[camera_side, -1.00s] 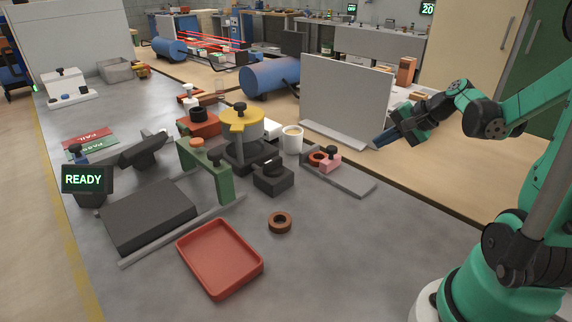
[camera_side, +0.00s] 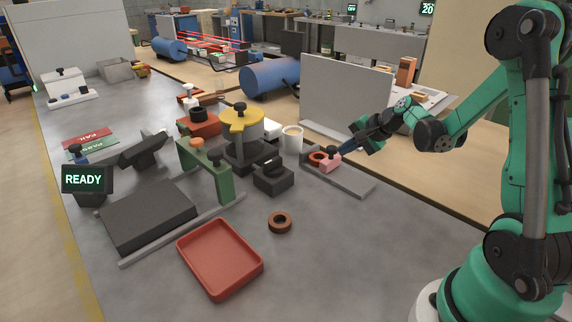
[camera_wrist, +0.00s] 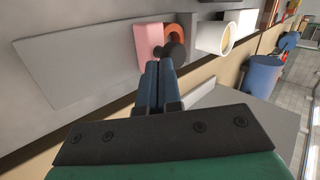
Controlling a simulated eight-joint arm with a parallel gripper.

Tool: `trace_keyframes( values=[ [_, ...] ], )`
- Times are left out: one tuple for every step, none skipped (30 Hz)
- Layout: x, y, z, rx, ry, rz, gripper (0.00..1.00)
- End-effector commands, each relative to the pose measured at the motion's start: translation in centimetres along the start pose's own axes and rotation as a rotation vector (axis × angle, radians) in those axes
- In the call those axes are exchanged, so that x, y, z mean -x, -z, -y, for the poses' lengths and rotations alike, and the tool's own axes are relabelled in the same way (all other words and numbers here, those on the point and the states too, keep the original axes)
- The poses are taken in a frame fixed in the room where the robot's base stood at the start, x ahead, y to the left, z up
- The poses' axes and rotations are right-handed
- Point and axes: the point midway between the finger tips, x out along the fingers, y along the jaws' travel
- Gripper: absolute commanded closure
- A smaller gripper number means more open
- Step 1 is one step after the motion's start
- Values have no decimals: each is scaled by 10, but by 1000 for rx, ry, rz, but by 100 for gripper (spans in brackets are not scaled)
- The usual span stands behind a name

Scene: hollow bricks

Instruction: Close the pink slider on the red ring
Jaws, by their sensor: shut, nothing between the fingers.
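The pink slider (camera_side: 329,162) sits on a grey rail plate (camera_side: 352,181) and has a black knob (camera_side: 331,151) on top. The red ring (camera_side: 316,158) lies just left of it and looks close against it; I cannot tell if they touch. In the wrist view the pink slider (camera_wrist: 149,44) and the red ring (camera_wrist: 172,31) show beyond the fingertips, with the black knob partly in front of the ring. My gripper (camera_side: 342,149) is shut and empty, its blue fingertips beside the slider's right side, near the knob. The fingers (camera_wrist: 158,66) show together in the wrist view.
A white mug (camera_side: 292,140) stands left of the rail plate, and an upright grey panel (camera_side: 345,98) stands behind it. A black block (camera_side: 272,178), a brown ring (camera_side: 280,222) and a red tray (camera_side: 220,258) are nearer. The table right of the brown ring is clear.

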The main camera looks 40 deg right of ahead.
Motion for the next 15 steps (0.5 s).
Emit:
trace_keyframes(
  values=[
    [0, 0, 0, 0, 0, 0, 100],
    [0, 0, 0, 0, 0, 0, 100],
    [-2, 0, 1, 1, 0, 1, 100],
    [-3, 0, 3, 2, 0, 1, 100],
    [-6, 0, 5, 3, 0, 2, 100],
    [-8, 0, 7, 3, 0, 2, 100],
    [-8, 0, 7, 2, 0, 1, 100],
    [-8, 0, 7, 2, 0, 0, 100],
    [-8, 0, 7, 2, 0, 0, 100],
    [-8, 0, 7, 3, 1, 0, 100],
    [-9, 0, 8, 3, 1, 0, 100],
    [-9, 0, 8, 4, 1, 0, 100],
    [-9, 0, 8, 4, 2, 0, 100],
    [-9, 0, 8, 4, 2, 0, 100],
    [-9, 0, 8, 4, 2, 0, 100]
  ],
)
